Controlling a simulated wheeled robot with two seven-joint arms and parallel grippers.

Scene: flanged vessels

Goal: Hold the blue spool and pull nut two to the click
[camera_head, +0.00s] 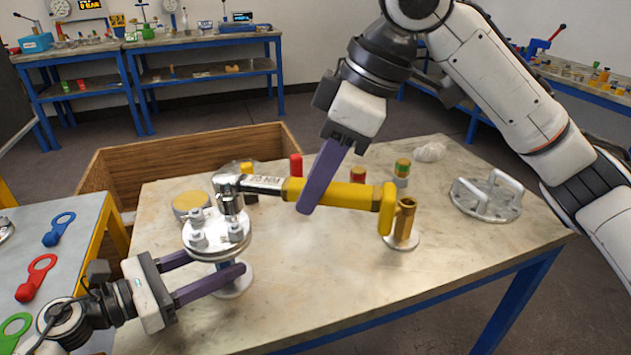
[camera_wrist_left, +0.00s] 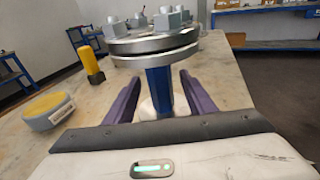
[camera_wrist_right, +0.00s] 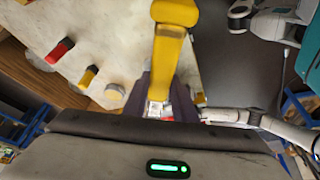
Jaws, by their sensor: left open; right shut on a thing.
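The blue spool's silver bolted flange (camera_head: 212,242) stands near the left side of the table. Its blue neck (camera_wrist_left: 159,88) shows in the left wrist view. My left gripper (camera_head: 215,264) is open, with one finger on each side of the neck below the flange; contact is not clear. My right gripper (camera_head: 308,200) is shut on a torque wrench with a yellow handle (camera_head: 345,195), which also shows in the right wrist view (camera_wrist_right: 168,55). The wrench lies nearly level, its socket (camera_head: 230,203) over a nut on the flange. Nut numbers cannot be read.
A brass post (camera_head: 405,222) stands by the handle's far end. A plate with white handles (camera_head: 487,198) lies at the table's right. A yellow-topped puck (camera_head: 190,203) and a red cylinder (camera_head: 296,165) stand behind. A wooden crate (camera_head: 190,153) is beyond. The table front is clear.

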